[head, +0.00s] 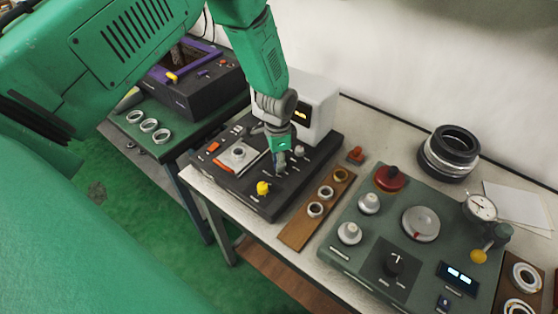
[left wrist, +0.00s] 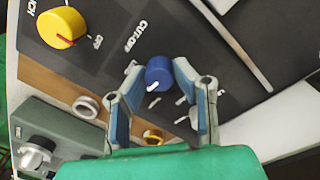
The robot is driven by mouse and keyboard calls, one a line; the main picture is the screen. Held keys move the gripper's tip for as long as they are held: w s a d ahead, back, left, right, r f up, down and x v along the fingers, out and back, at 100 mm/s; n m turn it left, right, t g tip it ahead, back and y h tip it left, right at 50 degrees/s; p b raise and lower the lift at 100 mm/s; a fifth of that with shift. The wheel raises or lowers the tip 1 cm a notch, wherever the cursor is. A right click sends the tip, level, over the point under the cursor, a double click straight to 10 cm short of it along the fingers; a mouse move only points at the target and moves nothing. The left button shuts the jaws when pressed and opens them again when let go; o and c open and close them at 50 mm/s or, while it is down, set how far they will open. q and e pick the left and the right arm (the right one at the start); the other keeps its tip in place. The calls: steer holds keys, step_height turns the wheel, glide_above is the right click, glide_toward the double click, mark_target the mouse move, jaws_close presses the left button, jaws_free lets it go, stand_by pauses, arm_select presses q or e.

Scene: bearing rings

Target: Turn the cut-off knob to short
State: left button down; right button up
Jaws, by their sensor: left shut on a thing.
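The blue cut-off knob (left wrist: 159,73) stands on the dark panel (left wrist: 110,60) beside the printed word CUT-OFF. A white pointer line shows on its near side, slanting toward the lower left in the left wrist view. My left gripper (left wrist: 162,82) has its two fingers on either side of the knob and is shut on it. White print near the knob is too small to read. In the head view my left gripper (head: 280,160) reaches down onto the black machine (head: 255,203), and its fingers hide the knob. My right gripper is not in view.
A yellow knob (head: 263,188) sits close by on the same panel; it also shows in the left wrist view (left wrist: 62,27). A wooden strip with rings (head: 298,232) and a green gauge unit (head: 345,262) stand to the right. A white housing (head: 315,110) rises behind.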

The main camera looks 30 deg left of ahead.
arm_select(q)
steer(key=shift+n, duration=0.3)
steer(key=n, duration=0.3)
steer(key=shift+a+n, duration=0.1)
steer(key=shift+n, duration=2.5)
steer(key=c, duration=1.3)
jaws_free()
steer(key=shift+s, duration=0.1)
